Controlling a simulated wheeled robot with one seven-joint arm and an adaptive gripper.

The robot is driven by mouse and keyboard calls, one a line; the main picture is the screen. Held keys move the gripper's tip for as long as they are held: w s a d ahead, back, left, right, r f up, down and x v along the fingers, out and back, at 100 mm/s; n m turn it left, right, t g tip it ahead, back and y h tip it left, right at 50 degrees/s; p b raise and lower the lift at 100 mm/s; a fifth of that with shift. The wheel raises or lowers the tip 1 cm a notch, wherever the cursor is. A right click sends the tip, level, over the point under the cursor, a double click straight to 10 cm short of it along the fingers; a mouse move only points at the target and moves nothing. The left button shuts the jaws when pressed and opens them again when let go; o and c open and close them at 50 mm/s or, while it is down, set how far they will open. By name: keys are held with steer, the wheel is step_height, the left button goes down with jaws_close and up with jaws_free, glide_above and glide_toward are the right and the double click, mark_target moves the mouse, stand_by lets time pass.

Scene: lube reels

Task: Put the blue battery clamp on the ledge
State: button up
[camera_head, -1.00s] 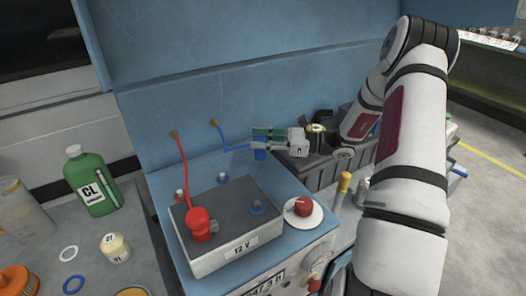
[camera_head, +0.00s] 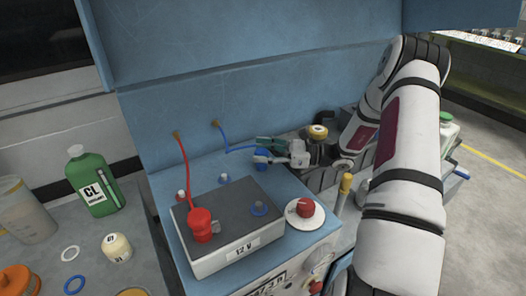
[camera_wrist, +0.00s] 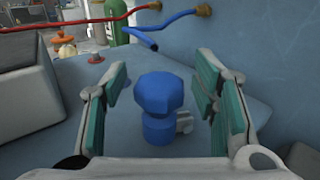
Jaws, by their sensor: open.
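The blue battery clamp (camera_head: 262,161) stands upright on the blue ledge (camera_head: 243,175), near the back wall and behind the battery. It also shows in the wrist view (camera_wrist: 157,100), its base on the blue surface. My gripper (camera_head: 268,150) is open around the clamp. In the wrist view, its green-padded fingers (camera_wrist: 168,112) stand on both sides, with a visible gap on each. The blue cable (camera_head: 236,149) runs from the wall toward the clamp; in the wrist view, its end shows behind the clamp, apart from it.
The grey 12 V battery (camera_head: 238,248) with its red clamp (camera_head: 202,224) stands in front, left of a red knob (camera_head: 305,208). The wall rises close behind my gripper.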

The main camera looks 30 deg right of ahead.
steer(key=shift+r, duration=0.1)
steer(key=shift+d+r, duration=0.1)
steer(key=v, duration=1.1)
steer(key=s+a+r+n+g+h, duration=0.2)
steer(key=s+a+r+n+g, duration=0.3)
steer(key=a, duration=0.5)
steer(key=s+a+r+n+g+h, duration=0.2)
steer(key=a+r+n+g+h, duration=0.1)
steer(key=a+r+n+g, duration=0.5)
steer(key=s+a+r+n+t+h, duration=0.2)
steer(key=s+a+n+t+h, duration=0.1)
steer(key=s+n, duration=0.3)
steer(key=s+a+r+n+t+h, duration=0.2)
steer(key=s+n+h, duration=0.4)
steer(key=s, duration=0.4)
steer(key=shift+s+a+r+t+b, duration=0.4)
steer(key=shift+a, duration=0.15)
steer(key=shift+r, duration=0.1)
